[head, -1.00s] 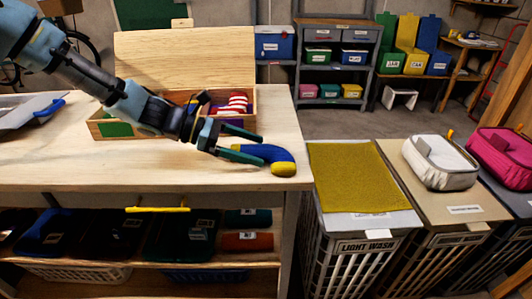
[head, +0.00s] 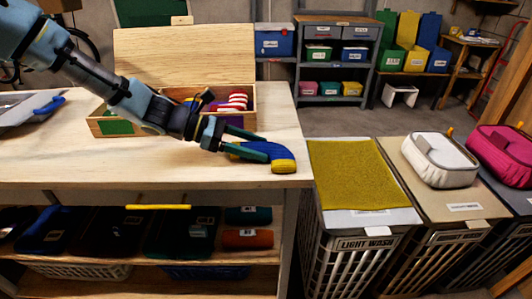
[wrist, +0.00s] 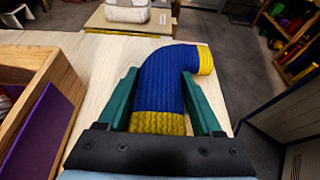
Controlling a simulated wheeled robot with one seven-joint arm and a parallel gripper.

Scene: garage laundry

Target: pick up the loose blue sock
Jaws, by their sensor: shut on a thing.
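The loose blue sock (head: 277,152) lies on the wooden worktop near its right edge, with a yellow toe and a yellow cuff. In the wrist view the sock (wrist: 161,84) sits between the two green fingers, its cuff nearest the palm and its bent toe pointing right. My gripper (head: 252,146) is shut on the sock, with a finger along each side of it. The sock looks to be at worktop level; I cannot tell any gap below it.
An open wooden box (head: 105,127) with several rolled socks stands behind my gripper on the worktop (head: 60,165). Right of the worktop are a light wash hamper (head: 355,261) with a mustard cloth (head: 353,176), a white pouch (head: 438,160) and a pink pouch (head: 502,152).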

